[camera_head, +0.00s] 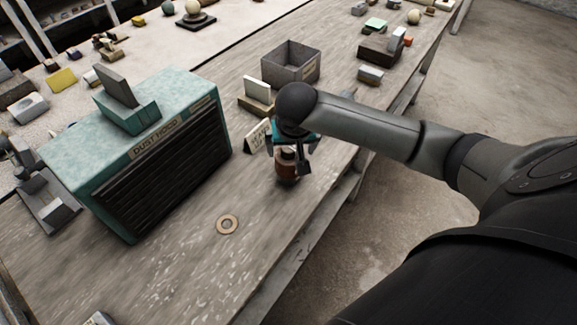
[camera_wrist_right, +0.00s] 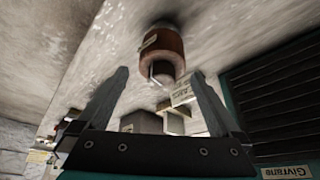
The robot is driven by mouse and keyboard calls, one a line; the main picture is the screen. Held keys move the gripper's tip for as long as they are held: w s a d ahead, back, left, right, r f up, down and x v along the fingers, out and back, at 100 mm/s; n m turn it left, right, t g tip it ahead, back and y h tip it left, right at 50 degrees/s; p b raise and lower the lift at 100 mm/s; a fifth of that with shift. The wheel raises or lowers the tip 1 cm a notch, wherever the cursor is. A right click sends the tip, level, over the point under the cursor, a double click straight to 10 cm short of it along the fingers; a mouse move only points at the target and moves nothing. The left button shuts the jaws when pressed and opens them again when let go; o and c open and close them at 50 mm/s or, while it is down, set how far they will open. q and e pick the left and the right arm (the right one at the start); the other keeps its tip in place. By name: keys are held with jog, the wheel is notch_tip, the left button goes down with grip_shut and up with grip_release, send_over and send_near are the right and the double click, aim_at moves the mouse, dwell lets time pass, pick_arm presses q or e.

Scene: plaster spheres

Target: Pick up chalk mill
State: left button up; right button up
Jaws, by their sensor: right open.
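The chalk mill, which I take to be the brown cylinder (camera_head: 287,170) with a dark top, stands upright on the wooden bench near its right edge. It also shows in the right wrist view (camera_wrist_right: 168,45), beyond the fingertips and roughly centred between them. My right gripper (camera_head: 289,156) is above and around the upper part of the mill in the head view, and its fingers hide some of it. In the right wrist view the two fingers (camera_wrist_right: 160,74) are spread wide, with no clear contact on the mill. My left gripper is not in view.
A teal dust hood (camera_head: 70,165) with a black slatted front stands left of the mill. A small label card (camera_head: 257,136) is close behind it. A grey open box (camera_head: 290,63) stands farther back. A flat ring (camera_head: 227,224) lies in front on mostly clear bench.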

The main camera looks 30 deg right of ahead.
aim_at(291, 152)
jog(key=x, duration=0.4)
jog(key=shift+f+b, duration=0.1)
jog(key=shift+b, duration=0.25)
jog(key=shift+b+x, duration=0.7)
jog(key=shift+x, duration=1.9)
jog(key=shift+a, duration=0.2)
jog(key=c, duration=1.3)
jog(key=shift+c, duration=0.4)
